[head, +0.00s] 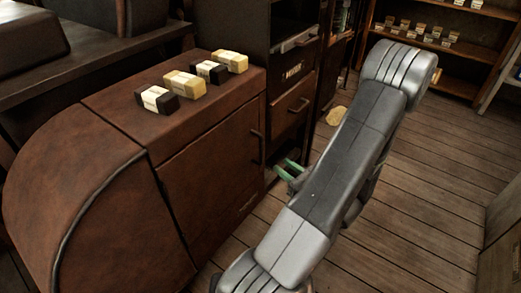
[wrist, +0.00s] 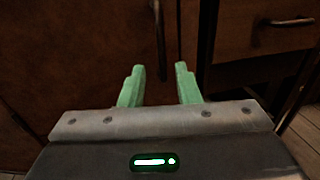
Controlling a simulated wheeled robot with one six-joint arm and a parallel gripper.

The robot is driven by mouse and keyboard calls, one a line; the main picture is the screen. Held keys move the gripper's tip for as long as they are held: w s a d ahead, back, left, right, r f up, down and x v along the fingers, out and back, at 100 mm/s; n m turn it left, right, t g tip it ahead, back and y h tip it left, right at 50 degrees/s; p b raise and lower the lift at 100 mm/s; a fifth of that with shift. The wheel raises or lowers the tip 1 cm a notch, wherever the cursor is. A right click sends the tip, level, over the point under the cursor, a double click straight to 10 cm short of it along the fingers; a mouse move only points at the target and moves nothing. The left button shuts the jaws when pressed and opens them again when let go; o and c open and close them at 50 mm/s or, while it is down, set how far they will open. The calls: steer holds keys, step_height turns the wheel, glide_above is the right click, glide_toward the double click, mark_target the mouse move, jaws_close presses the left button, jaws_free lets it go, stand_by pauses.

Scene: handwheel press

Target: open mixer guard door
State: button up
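The brown cabinet-like machine has a front door (head: 212,165) that looks shut; I take it to be the guard door. Its dark upright handle (head: 257,147) is near the door's right edge. The handle also shows in the wrist view (wrist: 159,40), ahead of my fingers and roughly centred between them. My gripper (head: 287,169) has green fingers and is to the right of and a little below the handle in the head view. In the wrist view my gripper (wrist: 159,75) is open, with nothing between its fingers. The handle's lower end is dark and hard to make out.
Several small black and yellow blocks (head: 184,84) with pale labels sit on the machine's top. A wooden drawer (head: 293,103) with its own handle adjoins on the right. A shelf unit (head: 440,50) stands at the back. Plank floor (head: 430,190) is clear at right.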

glide_above(261, 162)
steer(key=shift+w+b, duration=0.3)
steer(key=shift+w, duration=0.05)
steer(key=shift+c, duration=0.4)
jaws_close()
